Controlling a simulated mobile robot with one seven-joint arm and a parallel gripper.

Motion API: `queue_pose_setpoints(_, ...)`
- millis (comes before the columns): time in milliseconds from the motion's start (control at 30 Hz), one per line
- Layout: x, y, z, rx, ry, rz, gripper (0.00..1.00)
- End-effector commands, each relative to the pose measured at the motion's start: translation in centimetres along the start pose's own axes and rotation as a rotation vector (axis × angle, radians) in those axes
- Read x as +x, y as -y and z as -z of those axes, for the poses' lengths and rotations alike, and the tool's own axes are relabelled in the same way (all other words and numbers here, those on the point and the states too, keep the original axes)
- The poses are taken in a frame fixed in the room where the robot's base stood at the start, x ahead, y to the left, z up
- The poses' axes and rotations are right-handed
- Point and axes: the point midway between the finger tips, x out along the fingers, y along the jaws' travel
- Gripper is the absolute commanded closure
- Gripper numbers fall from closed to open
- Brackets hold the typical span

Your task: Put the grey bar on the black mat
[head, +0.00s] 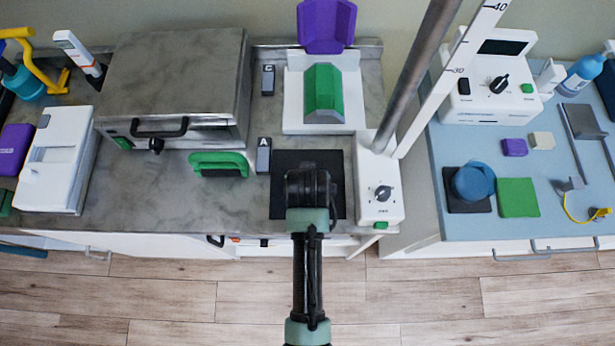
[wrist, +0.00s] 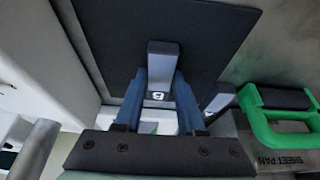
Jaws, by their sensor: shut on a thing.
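The black mat (head: 337,185) lies on the counter in the head view, partly covered by my arm. My gripper (head: 308,188) is over it, with its fingers hidden from above. In the wrist view my gripper (wrist: 161,82) is shut on a grey bar (wrist: 163,60), with a blue finger on each side. The bar has a small white mark on its end, too small to read. The black mat (wrist: 112,35) shows behind the bar. I cannot tell whether the bar touches the mat. The held bar is hidden in the head view.
Two other grey bars, marked A (head: 263,155) and C (head: 268,80), lie left of the mat and farther back. A green-handled thing (head: 219,163) is at left. A white device with a knob (head: 381,197) and a metal post stand close on the mat's right.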

Motion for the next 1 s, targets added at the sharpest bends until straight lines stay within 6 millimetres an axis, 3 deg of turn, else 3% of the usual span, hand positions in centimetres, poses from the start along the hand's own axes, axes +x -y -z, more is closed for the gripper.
queue_pose_setpoints(267,0.31,0.0,-0.1,0.0,-0.001,0.0,1.0)
queue_pose_setpoints(300,0.25,0.0,-0.06,0.0,-0.001,0.0,0.56)
queue_pose_setpoints(433,0.23,0.02,-0.06,0.0,-0.001,0.0,0.32)
queue_pose_setpoints(1000,-0.37,0.02,0.1,0.0,-0.001,0.0,0.31)
